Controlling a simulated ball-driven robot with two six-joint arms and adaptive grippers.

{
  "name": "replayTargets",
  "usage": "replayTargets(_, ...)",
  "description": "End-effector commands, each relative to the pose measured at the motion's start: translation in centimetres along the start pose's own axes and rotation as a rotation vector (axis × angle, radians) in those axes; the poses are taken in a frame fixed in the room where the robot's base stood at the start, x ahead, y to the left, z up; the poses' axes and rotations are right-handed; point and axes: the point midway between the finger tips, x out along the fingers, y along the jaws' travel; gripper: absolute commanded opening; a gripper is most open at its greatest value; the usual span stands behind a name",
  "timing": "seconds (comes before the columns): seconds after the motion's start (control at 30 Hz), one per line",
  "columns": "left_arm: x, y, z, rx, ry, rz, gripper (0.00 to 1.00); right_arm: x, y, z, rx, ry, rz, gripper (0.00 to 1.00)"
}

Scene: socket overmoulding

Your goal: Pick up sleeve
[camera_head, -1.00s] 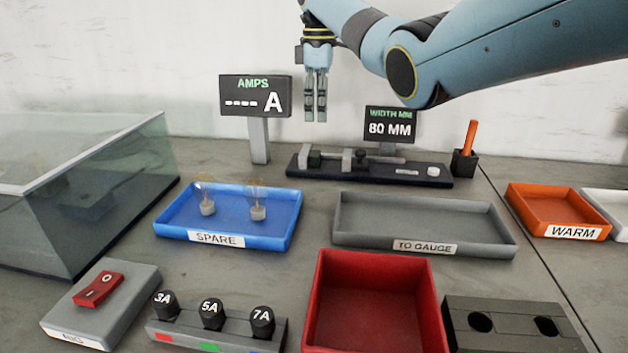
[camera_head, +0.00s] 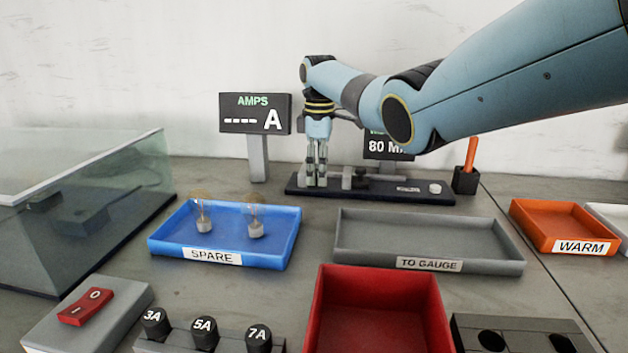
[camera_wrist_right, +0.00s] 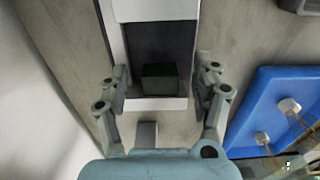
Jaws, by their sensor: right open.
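The sleeve appears to be a small dark green block (camera_wrist_right: 160,79). It sits in the slot of the width gauge (camera_head: 400,189), at its left end, against a pale jaw. My right gripper (camera_head: 316,180) is lowered over that end of the gauge. In the right wrist view my right gripper (camera_wrist_right: 162,84) is open, with one finger on each side of the block and gaps between. In the head view the fingers mostly hide the block. My left gripper is not in view.
The AMPS display (camera_head: 255,114) stands left of my right gripper, and the 80 MM display (camera_head: 388,147) is partly behind my arm. In front lie the blue SPARE tray (camera_head: 270,257) with two bulbs and the empty grey TO GAUGE tray (camera_head: 420,235). A pen cup (camera_head: 466,181) stands right of the gauge.

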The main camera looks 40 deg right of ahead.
Motion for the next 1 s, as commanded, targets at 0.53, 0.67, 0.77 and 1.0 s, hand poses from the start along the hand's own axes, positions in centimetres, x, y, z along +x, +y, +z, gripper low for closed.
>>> replayTargets(0.53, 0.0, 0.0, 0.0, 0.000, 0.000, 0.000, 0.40, -0.1, 0.0, 0.0, 0.000, 0.000, 0.000, 0.12)
replayTargets(0.67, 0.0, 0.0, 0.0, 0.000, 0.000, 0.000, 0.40, -0.1, 0.0, 0.0, 0.000, 0.000, 0.000, 0.12)
replayTargets(0.77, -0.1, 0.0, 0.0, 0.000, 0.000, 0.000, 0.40, -0.3, 0.0, 0.0, 0.000, 0.000, 0.000, 0.12)
replayTargets(1.0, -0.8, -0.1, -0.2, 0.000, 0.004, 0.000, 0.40, -2.9, 0.1, 0.0, 0.001, 0.002, 0.002, 0.12)
